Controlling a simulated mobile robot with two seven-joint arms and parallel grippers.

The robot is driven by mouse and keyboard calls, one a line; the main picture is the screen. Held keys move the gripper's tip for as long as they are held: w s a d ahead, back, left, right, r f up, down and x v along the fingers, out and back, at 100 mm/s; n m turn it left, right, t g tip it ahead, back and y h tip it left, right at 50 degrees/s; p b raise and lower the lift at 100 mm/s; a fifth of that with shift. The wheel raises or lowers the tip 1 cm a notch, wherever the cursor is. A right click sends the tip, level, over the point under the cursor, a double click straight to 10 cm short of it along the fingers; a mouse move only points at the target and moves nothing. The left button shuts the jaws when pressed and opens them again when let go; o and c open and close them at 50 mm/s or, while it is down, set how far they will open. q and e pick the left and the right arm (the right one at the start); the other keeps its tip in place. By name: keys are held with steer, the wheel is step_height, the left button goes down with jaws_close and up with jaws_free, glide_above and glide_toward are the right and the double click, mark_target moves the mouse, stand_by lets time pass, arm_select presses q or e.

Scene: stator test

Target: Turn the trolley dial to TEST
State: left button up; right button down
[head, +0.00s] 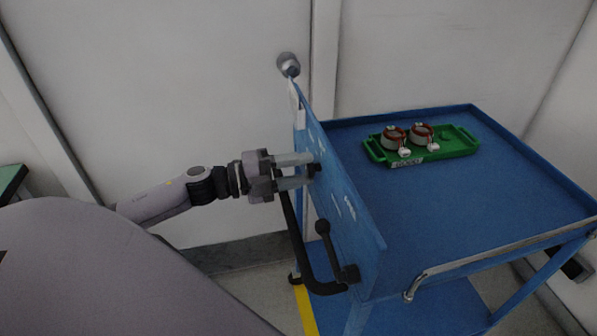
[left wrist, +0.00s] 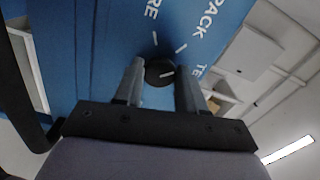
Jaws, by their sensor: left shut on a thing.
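The trolley dial (left wrist: 158,77) is a black round knob on the blue side panel (left wrist: 105,50) of the trolley. In the left wrist view a white line on the dial points right, roughly towards a cut-off label starting "TE" (left wrist: 199,71). My left gripper (head: 303,170) is shut on the dial, one finger on each side. In the head view the dial is mostly hidden by the fingers. My right gripper is not in view.
The blue trolley top (head: 460,210) holds a green tray (head: 455,147) with two copper-wound stators (head: 394,138). A black handle (head: 305,255) and a lever with a ball knob (head: 322,227) are below my left gripper. White wall panels stand behind.

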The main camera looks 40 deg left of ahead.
arm_select(q)
steer(key=m+b, duration=0.1)
steer(key=m, duration=0.2)
steer(key=shift+f+m, duration=0.15)
steer(key=shift+m, duration=0.25)
steer(key=m+b, duration=0.1)
steer(key=m, duration=0.1)
steer(key=shift+m+b, duration=0.7)
steer(key=shift+m, duration=0.6)
steer(key=o, duration=1.1)
steer(key=shift+c, duration=0.2)
steer(key=shift+s, duration=0.1)
steer(key=shift+s+a, duration=0.45)
steer(key=shift+b+v, duration=0.45)
steer(key=shift+v, duration=2.4)
